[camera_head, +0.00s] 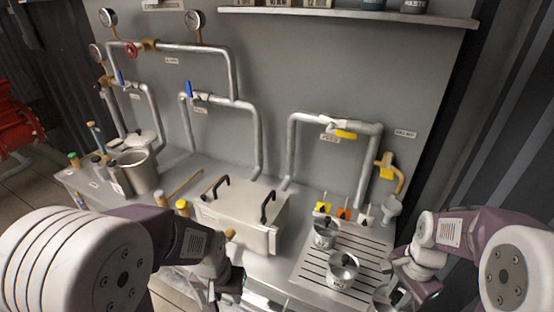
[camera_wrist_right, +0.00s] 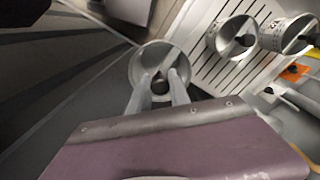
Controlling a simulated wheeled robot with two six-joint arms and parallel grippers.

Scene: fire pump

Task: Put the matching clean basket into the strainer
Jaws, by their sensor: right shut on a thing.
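My right gripper (camera_wrist_right: 160,86) is shut on the dark knob of a round steel basket (camera_wrist_right: 148,62) in the right wrist view. In the head view the right gripper (camera_head: 385,298) is low at the right, and the held basket is mostly hidden. Two more steel baskets with crossbars and dark knobs, a rear one (camera_head: 325,234) and a front one (camera_head: 342,271), stand on the slotted drainboard. An open steel cylinder (camera_head: 136,172), possibly the strainer, stands at the left of the bench. My left gripper (camera_head: 234,282) is low in front of the bench; its jaw opening is unclear.
A steel box with two black handles (camera_head: 240,215) stands mid-bench. The drainboard (camera_head: 313,270) has yellow, orange and white tags behind the baskets. Pipes with blue and yellow valve handles rise along the back wall. A shelf (camera_head: 350,14) hangs above.

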